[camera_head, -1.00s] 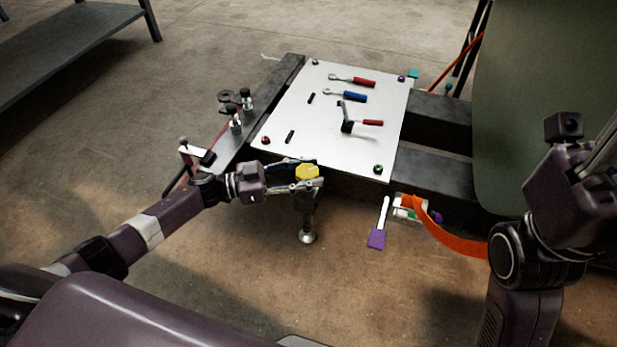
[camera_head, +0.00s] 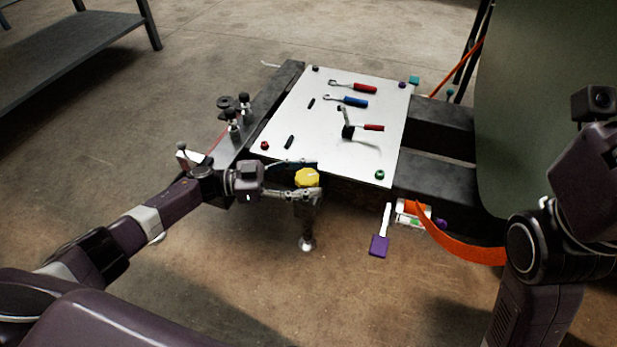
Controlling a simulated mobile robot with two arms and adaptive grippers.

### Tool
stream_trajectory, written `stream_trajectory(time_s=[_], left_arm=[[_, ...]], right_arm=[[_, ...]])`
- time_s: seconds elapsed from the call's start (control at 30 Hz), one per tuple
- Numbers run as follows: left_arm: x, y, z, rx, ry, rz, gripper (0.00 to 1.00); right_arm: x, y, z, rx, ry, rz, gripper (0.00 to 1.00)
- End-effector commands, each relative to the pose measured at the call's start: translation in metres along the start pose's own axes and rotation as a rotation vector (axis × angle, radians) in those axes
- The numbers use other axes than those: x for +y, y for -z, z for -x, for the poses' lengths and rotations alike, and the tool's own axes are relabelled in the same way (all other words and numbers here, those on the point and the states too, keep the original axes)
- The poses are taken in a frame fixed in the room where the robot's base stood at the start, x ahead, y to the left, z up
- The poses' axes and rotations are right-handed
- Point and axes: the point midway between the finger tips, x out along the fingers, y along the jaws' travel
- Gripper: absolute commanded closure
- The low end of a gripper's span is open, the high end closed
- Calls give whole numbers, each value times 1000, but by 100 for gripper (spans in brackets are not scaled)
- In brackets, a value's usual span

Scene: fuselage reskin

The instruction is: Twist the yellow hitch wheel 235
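The yellow hitch wheel (camera_head: 307,178) sits at the near edge of the white panel, at the top of a dark jack post with a round foot. My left gripper (camera_head: 305,180) reaches it from the left. Its two fingers are spread, one on the far side of the wheel and one on the near side, with the wheel between them. The fingers look open; whether either one touches the wheel is hard to tell. My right gripper is out of view; only my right arm shows at the right edge.
The white panel (camera_head: 335,145) holds a red-handled tool (camera_head: 352,86), a blue-handled tool (camera_head: 346,100) and a clamp (camera_head: 348,130). A green curved panel (camera_head: 545,110) stands at right.

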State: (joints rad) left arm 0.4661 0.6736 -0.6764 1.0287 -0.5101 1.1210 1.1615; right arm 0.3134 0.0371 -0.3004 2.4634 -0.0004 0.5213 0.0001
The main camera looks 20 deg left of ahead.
Motion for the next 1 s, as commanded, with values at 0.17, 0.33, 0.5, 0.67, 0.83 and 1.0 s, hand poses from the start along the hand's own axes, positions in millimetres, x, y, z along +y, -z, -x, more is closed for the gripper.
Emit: stream_trajectory(time_s=[0.17, 0.33, 0.5, 0.67, 0.83, 1.0], left_arm=[[0, 0, 0, 0, 0, 0, 41], [0, -1, 4, -1, 1, 0, 41], [-1, -1, 30, -3, 3, 0, 41], [0, -1, 56, -3, 2, 1, 41], [0, -1, 72, -1, 1, 0, 41], [0, 0, 76, 0, 0, -1, 41]], right_arm=[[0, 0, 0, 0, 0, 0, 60], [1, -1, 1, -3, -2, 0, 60], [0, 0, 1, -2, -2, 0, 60], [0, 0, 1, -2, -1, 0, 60], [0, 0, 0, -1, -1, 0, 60], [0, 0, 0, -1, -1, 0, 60]])
